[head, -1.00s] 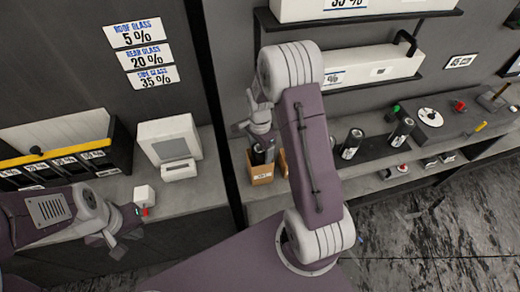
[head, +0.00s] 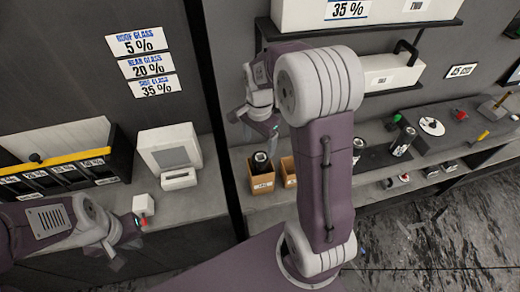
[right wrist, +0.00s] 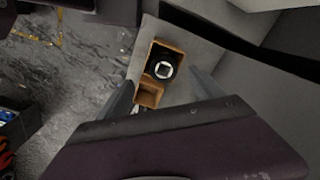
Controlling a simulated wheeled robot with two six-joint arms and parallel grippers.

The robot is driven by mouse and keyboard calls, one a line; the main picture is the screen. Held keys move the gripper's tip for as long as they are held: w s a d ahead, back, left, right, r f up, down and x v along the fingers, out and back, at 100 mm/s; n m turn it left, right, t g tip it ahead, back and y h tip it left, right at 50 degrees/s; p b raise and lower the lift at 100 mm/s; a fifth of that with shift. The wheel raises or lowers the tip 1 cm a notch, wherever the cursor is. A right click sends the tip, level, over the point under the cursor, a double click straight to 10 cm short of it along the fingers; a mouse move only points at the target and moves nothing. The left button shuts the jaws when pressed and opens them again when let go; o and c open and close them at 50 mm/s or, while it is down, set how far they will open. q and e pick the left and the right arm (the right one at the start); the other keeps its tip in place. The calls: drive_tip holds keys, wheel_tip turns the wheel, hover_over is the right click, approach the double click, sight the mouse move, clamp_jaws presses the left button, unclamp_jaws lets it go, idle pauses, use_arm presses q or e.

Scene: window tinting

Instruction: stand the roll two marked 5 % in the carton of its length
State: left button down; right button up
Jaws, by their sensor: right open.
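A dark roll (head: 261,160) stands upright inside a brown carton (head: 261,184) on the bench. Its round end (right wrist: 163,68) shows inside the carton in the right wrist view; no marking on it can be read. A second brown carton (head: 289,172) stands beside it, partly behind my arm, and it also shows in the right wrist view (right wrist: 149,95). My right gripper (head: 268,130) is open and empty above the roll, apart from it. Its fingers flank the cartons in the right wrist view (right wrist: 162,92). My left gripper (head: 126,247) is low at the left; its jaws are unclear.
Two more dark rolls, one (head: 357,148) partly behind my arm and one (head: 402,141), stand to the right on the bench. A shelf (head: 440,27) with long white boxes hangs above. A dark upright post (head: 222,110) stands left of the cartons. A white device (head: 170,150) is further left.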

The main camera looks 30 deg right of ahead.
drive_tip(key=s+a+f+n+t, duration=0.1)
drive_tip(key=s+a+f+n, duration=0.15)
drive_tip(key=s+n, duration=0.35)
drive_tip(key=s+a+f+n, duration=0.1)
drive_tip(key=s+a+n, duration=0.35)
drive_tip(key=n, duration=0.25)
wheel_tip(320, 180, down, 6)
drive_tip(key=b, duration=0.5)
drive_tip(key=shift+s+d+f+n+b, duration=0.15)
drive_tip(key=shift+s+d+n+b, duration=0.15)
drive_tip(key=shift+s+d+b, duration=0.15)
drive_tip(key=shift+a, duration=0.1)
